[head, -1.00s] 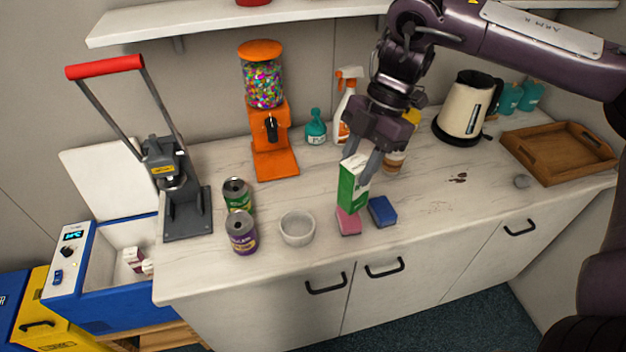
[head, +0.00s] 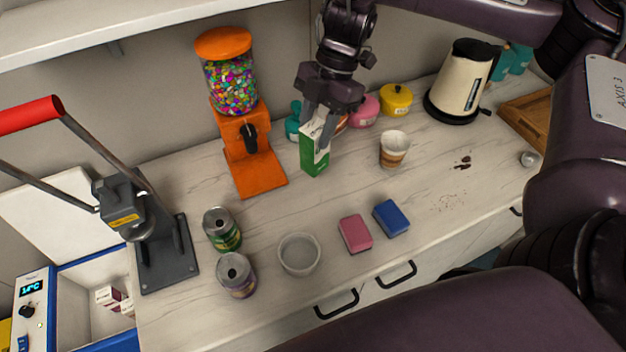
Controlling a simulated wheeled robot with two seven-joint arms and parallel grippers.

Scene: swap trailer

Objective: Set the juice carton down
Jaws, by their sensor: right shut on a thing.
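The juice carton (head: 312,158) is green and white and stands upright at the back of the white counter (head: 400,220), just right of the orange candy dispenser (head: 245,150). My right gripper (head: 321,128) comes down from above and is shut on the carton's upper part. The carton's base looks to be at or very near the counter top; I cannot tell whether it touches. My left gripper is not in view.
A paper cup (head: 394,149) stands right of the carton. Pink (head: 355,234) and blue sponges (head: 391,217), a bowl (head: 299,254) and two cans (head: 222,230) are in front. The counter between carton and sponges is clear.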

